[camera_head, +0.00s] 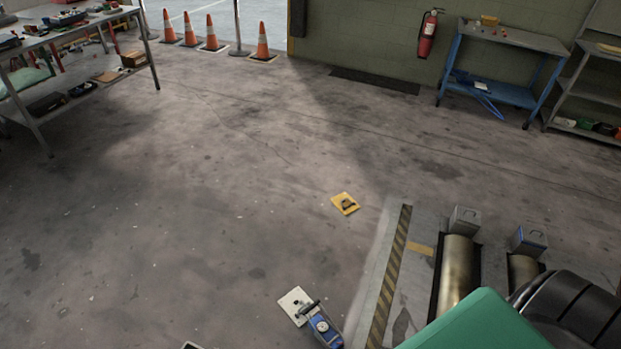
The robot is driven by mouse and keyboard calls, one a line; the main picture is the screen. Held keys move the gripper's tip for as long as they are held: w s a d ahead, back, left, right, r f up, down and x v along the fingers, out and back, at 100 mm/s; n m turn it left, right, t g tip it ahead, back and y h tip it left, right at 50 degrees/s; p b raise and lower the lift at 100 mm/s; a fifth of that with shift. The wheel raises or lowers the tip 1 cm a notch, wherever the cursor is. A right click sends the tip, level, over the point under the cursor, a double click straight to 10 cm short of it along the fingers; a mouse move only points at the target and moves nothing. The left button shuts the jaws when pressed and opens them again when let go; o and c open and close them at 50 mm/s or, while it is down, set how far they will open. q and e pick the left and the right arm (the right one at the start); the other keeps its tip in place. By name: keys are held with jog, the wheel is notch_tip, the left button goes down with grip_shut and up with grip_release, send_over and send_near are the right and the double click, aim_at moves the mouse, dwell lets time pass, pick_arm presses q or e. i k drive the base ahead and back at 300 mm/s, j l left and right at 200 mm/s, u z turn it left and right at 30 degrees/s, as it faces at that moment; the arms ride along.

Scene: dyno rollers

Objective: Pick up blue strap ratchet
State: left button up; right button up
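A blue strap-like item (484,92) lies on the lower shelf of the blue-legged workbench at the back right. It looks like a strap with a tail at the shelf's front edge, but its ratchet is too small to make out. Another blue object (322,327), with a round dial-like face and a dark handle, is on the floor at the bottom centre beside a pale square plate (295,303). I cannot tell for certain which blue item is the strap ratchet. Neither of my grippers is in view.
The blue-legged workbench (515,37) stands by the wall, with a grey shelf to its right. Rollers (459,272), a green body panel (483,325) and a black tyre (575,308) fill the lower right. A yellow plate (345,203) lies mid-floor.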

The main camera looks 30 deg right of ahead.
aim_at(327, 332)
jog(key=j+z, duration=0.15)
jog(key=z, duration=0.25)
jog(key=k+j+z, duration=0.15)
jog(key=z, duration=0.25)
jog(key=k+j+z, duration=0.1)
jog(key=z, duration=0.3)
